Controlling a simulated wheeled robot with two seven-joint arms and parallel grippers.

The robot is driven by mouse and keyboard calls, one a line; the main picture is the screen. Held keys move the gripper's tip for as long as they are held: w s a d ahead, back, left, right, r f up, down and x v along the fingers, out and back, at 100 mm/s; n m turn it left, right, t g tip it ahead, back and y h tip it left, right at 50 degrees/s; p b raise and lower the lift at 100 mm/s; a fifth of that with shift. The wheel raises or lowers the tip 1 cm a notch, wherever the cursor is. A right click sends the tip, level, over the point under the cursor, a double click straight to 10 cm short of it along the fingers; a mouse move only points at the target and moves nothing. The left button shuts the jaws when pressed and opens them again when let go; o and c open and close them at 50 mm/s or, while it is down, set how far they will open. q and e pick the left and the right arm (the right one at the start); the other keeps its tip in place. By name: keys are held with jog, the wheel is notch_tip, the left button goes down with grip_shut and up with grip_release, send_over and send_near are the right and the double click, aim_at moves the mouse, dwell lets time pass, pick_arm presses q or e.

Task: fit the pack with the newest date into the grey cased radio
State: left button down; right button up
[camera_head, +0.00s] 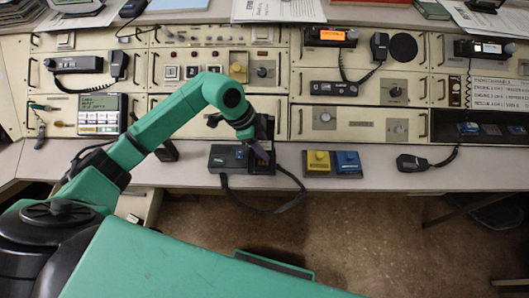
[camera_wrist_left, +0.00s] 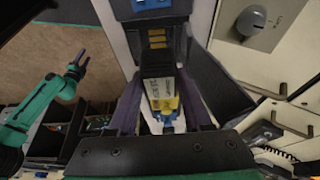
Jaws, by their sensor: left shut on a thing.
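The grey cased radio (camera_head: 229,157) lies on the desk front, with a black cable looping from it. In the left wrist view its end shows with a row of gold contacts (camera_wrist_left: 157,40). My left gripper (camera_head: 257,150) is over the dark right end of the radio. It is shut on a dark pack (camera_wrist_left: 157,64) with a white printed label and yellow and blue parts. The print is too small to read, and I cannot tell whether the pack touches the radio. My right gripper (camera_wrist_left: 78,64) shows small in the left wrist view, its jaws unclear.
A yellow pack (camera_head: 318,161) and a blue pack (camera_head: 347,162) stand side by side right of the radio. A hand microphone (camera_head: 411,162) lies further right. Console panels rise behind. The desk between blue pack and microphone is clear.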

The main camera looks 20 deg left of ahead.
aim_at(261, 165)
pick_arm(q)
notch_tip(261, 165, down, 4)
jog(key=shift+s+a+f, duration=0.1)
jog(key=shift+a+f, duration=0.05)
jog(key=shift+s+f, duration=0.1)
jog(key=shift+s, duration=0.1)
jog(key=shift+f, duration=0.3)
jog(key=shift+s+a+f, duration=0.1)
jog(key=shift+s+f, duration=0.25)
jog(key=shift+f, duration=0.05)
jog(key=shift+c, duration=1.6)
grip_release()
jog(key=shift+f, duration=0.1)
jog(key=shift+r, duration=0.25)
jog(key=r, duration=0.1)
jog(key=a+r, duration=0.1)
jog(key=r, duration=0.1)
jog(key=w+r, duration=0.1)
jog(key=shift+a+r+b, duration=0.15)
jog(key=shift+b, duration=0.2)
jog(key=v, duration=0.8)
jog(key=shift+r+b, duration=0.25)
jog(key=shift+b, duration=0.1)
